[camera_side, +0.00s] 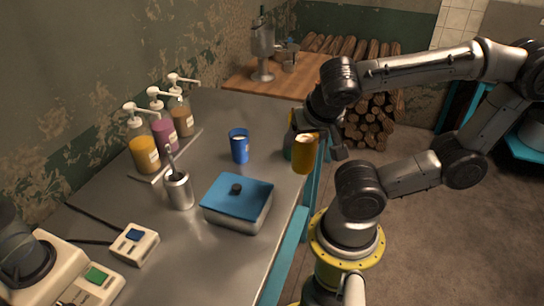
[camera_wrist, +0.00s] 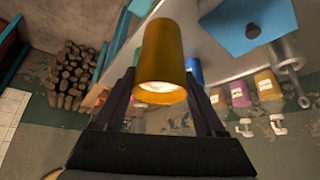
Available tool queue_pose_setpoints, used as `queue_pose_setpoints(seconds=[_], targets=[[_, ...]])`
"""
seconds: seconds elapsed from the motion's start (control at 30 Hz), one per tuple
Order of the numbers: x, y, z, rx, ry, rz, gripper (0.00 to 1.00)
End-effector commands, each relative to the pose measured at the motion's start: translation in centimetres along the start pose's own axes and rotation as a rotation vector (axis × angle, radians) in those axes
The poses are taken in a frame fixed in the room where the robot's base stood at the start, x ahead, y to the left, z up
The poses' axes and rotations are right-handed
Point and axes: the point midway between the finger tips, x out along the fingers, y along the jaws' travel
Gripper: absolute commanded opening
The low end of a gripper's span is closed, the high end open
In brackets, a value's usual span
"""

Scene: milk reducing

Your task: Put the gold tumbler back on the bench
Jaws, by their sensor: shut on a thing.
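The gold tumbler (camera_side: 305,154) hangs in the air by the bench's right edge in the side view, and its rim shows whitish contents. My gripper (camera_side: 320,138) is shut on it. In the wrist view the gold tumbler (camera_wrist: 163,62) sits between the two dark fingers of my gripper (camera_wrist: 163,88), its open end towards the camera. The steel bench (camera_side: 210,150) lies to the left of the tumbler in the side view. Whether the tumbler's base is over the bench or beyond its edge, I cannot tell.
A blue tumbler (camera_side: 239,146) stands on the bench left of my gripper. A blue-lidded box (camera_side: 238,204) and a steel cup with a utensil (camera_side: 179,189) stand nearer. Several pump bottles (camera_side: 144,154) line the back. Bare bench lies around the blue tumbler.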

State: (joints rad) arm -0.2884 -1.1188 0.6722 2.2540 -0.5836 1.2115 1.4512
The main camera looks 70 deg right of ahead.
Motion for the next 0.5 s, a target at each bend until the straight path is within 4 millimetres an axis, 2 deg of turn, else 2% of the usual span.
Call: queue_pose_setpoints(seconds=[0.37,0.5], targets=[[3.4,-1.5,-2.1,0.007,0.000,0.006,0.00],[5.7,-2.5,-3.4,0.005,-0.002,0.007,0.00]])
